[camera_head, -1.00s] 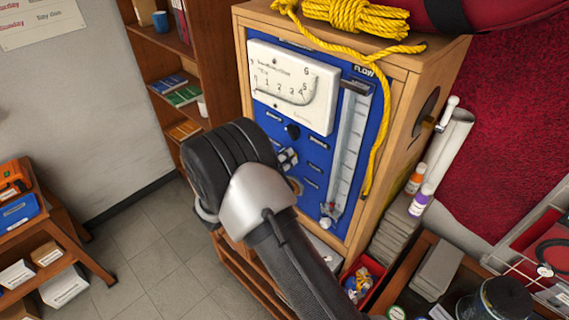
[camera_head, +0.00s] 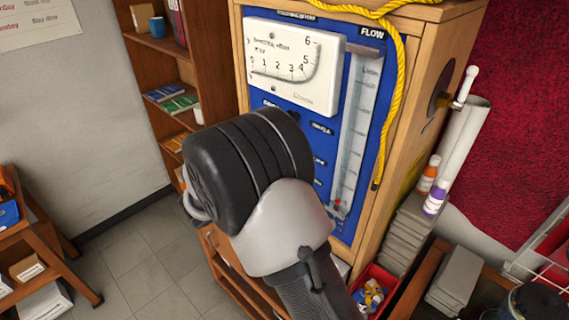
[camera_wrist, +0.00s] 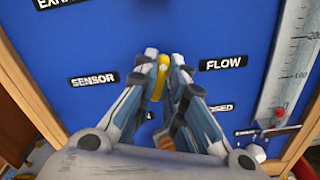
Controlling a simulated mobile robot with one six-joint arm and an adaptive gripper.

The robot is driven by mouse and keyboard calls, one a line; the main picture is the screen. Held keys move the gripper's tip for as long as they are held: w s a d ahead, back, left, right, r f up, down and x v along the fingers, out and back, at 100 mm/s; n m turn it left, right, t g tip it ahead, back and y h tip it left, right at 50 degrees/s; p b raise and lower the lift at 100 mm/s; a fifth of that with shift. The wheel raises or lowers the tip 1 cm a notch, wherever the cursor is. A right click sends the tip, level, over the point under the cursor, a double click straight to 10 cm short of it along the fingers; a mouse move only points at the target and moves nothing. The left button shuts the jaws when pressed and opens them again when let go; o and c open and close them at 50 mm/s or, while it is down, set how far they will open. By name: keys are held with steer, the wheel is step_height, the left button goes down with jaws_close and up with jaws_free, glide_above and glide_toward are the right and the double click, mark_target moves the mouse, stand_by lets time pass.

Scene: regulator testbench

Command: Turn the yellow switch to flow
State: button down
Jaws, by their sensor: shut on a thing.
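The yellow switch (camera_wrist: 161,76) is a narrow yellow handle on the blue panel (camera_wrist: 230,35) in the wrist view. It stands close to upright in the picture, between the SENSOR label (camera_wrist: 94,80) on the left and the FLOW label (camera_wrist: 223,63) on the right. My gripper (camera_wrist: 164,68) is shut on it, one finger on each side. The fingers hide the lower part of the switch and part of a label ending in "OSED". In the head view my arm hides the switch and my gripper.
The panel sits in a wooden cabinet (camera_head: 411,120) with a white gauge (camera_head: 292,65) and a clear flow tube (camera_head: 356,130). A yellow rope (camera_head: 397,95) hangs down its front right edge. A red box (camera_head: 375,285) stands below. Open floor lies to the left.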

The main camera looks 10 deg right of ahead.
steer(key=shift+s+f+m+b, duration=0.1)
steer(key=shift+f+m+b, duration=0.05)
steer(key=shift+m+b, duration=2.45)
steer(key=shift+b, duration=0.3)
steer(key=c, duration=1.7)
jaws_free()
steer(key=shift+o, duration=0.2)
steer(key=v, duration=1.2)
